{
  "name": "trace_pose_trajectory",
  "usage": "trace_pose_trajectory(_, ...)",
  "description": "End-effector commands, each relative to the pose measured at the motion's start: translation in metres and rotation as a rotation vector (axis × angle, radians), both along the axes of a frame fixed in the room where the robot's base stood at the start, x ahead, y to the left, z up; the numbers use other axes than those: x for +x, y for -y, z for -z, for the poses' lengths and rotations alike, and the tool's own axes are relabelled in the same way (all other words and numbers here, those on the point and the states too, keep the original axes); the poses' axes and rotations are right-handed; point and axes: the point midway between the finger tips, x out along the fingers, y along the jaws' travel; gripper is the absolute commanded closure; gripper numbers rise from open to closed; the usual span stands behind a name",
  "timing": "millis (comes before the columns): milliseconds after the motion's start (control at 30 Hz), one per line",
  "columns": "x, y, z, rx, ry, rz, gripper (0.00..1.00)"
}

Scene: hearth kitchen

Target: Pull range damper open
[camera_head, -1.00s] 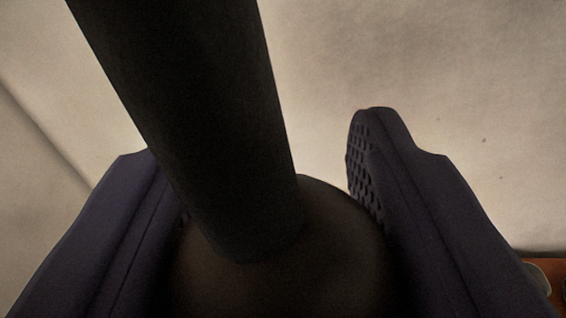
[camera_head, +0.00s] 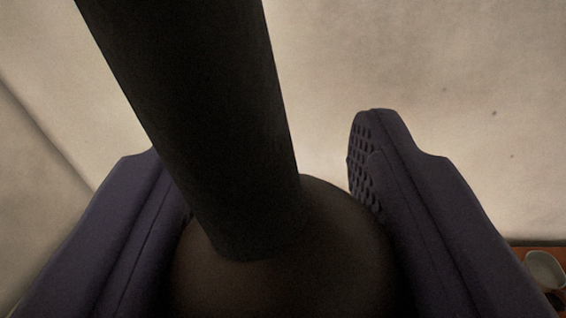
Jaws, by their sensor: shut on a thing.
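The range damper shows as a dark rod (camera_head: 200,120) that runs from the top left down to a rounded dark brown knob (camera_head: 285,275). My gripper (camera_head: 270,150) has its two dark purple fingers on either side of the knob and is shut on it. The textured pad of the right finger shows above the knob. The left finger is partly behind the rod. The lower part of the knob is cut off by the picture's bottom edge, and the rod's far end is out of view.
A pale plaster wall (camera_head: 420,90) fills the background, with a corner or edge line at the left. At the lower right is an orange-brown surface with a pale round dish (camera_head: 545,270) on it.

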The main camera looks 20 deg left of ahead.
Motion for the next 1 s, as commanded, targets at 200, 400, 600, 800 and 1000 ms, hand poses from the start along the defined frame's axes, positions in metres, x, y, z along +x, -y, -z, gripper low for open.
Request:
trace_pose_trajectory(200, -0.001, 0.0, 0.006, -0.003, -0.012, 0.0, 0.31)
trace_pose_trajectory(400, -0.002, 0.0, 0.004, -0.002, -0.009, -0.001, 0.31)
trace_pose_trajectory(600, -0.028, 0.005, 0.004, -0.003, -0.008, -0.002, 0.31)
trace_pose_trajectory(800, -0.063, 0.01, 0.005, -0.003, -0.01, -0.001, 0.31)
trace_pose_trajectory(1000, -0.077, 0.013, 0.005, -0.003, -0.01, -0.001, 0.31)
